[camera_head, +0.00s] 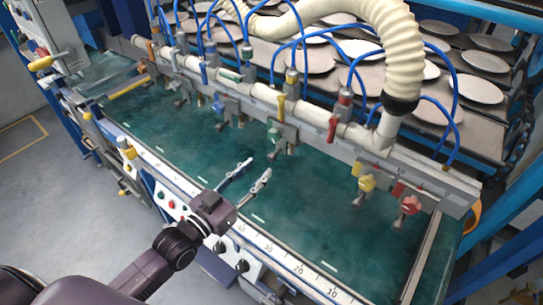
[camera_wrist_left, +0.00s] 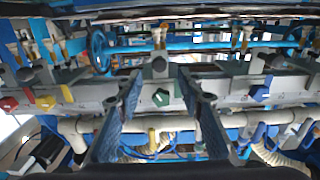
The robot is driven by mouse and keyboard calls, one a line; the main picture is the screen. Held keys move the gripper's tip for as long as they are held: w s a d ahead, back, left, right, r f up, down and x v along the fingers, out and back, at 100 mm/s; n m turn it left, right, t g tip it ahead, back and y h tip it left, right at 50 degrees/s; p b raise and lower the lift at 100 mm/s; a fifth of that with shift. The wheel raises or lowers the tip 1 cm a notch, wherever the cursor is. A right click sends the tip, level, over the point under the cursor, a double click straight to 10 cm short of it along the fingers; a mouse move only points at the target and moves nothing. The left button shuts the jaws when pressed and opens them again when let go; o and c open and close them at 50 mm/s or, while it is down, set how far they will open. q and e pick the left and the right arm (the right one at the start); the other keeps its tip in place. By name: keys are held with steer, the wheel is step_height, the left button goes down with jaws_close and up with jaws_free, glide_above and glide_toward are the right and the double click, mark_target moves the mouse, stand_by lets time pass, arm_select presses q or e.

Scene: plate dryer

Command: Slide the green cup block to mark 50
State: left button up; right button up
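The green cup block (camera_head: 275,135) hangs on the front of the long grey rail, near the middle in the head view. In the left wrist view its green knob (camera_wrist_left: 160,97) shows between my two fingers. My left gripper (camera_head: 259,166) is open and empty, over the green table on the near side of the block, its fingers pointing at it. A gap shows between fingertips and block in the head view. My right gripper is not in view.
Yellow (camera_head: 367,182) and red (camera_head: 411,204) cup blocks sit to the right on the rail (camera_head: 330,138). A blue one (camera_head: 218,104) and others sit to the left. Blue hoses and a thick cream duct (camera_head: 390,40) run above. The green table (camera_head: 320,220) is clear in front.

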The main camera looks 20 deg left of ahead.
mark_target(269, 159)
arm_select(q)
steer(key=p+x, duration=0.1)
steer(key=x, duration=0.6)
steer(key=shift+w+d+f, duration=0.1)
steer(key=shift+w, duration=0.05)
jaws_close()
